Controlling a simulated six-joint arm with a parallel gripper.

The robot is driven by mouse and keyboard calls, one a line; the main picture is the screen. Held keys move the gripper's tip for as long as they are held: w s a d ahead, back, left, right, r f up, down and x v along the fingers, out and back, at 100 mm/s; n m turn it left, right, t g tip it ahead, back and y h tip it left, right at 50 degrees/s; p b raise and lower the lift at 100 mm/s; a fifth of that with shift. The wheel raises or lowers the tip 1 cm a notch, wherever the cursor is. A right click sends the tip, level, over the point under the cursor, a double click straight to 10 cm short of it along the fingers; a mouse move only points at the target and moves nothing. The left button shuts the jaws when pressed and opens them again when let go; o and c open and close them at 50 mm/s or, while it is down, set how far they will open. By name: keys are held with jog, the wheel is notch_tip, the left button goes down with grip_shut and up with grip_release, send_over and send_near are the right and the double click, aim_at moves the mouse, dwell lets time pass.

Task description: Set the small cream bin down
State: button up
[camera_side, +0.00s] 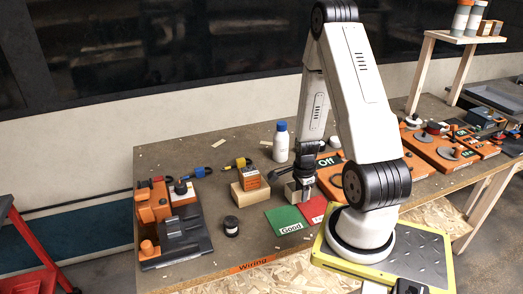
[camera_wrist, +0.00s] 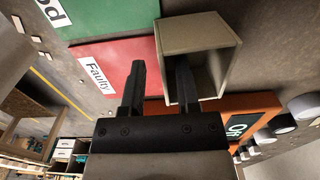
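The small cream bin (camera_wrist: 200,32) is an open-topped box, seen in the wrist view just ahead of my gripper (camera_wrist: 161,85). Its open side faces the camera. My gripper's two fingers are apart, with a gap between them. One finger is over the red mat side and the other is at the bin's opening, with the bin's near wall edge between them. I see no finger pressed on the wall. In the side view, the bin (camera_side: 292,193) is low at the table, partly hidden by my gripper (camera_side: 304,194).
The red "Faulty" mat (camera_wrist: 115,75) and green "Good" mat (camera_side: 284,216) lie beside the bin. An orange box with an "Off" sign (camera_wrist: 238,108) is close by. A wooden block (camera_side: 250,193), orange box (camera_side: 249,177) and white bottle (camera_side: 281,145) stand near. The front table strip is mostly clear.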

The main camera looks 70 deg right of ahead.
aim_at(298, 194)
jog(key=shift+r, duration=0.15)
notch_tip(298, 194, up, 12)
jog(key=shift+r, duration=0.25)
dwell(0.9)
dwell(0.5)
jog(key=w+a+r+n+t, duration=0.1)
jog(key=w+a+n, duration=0.4)
jog(key=a+n, duration=0.7)
jog(key=w+a+r+n+t, duration=0.1)
jog(key=w+a+n, duration=0.4)
jog(key=a+n, duration=0.7)
jog(key=r+n, duration=0.1)
jog(key=n, duration=0.2)
jog(key=shift+r+t, duration=0.3)
jog(key=shift+r, duration=0.05)
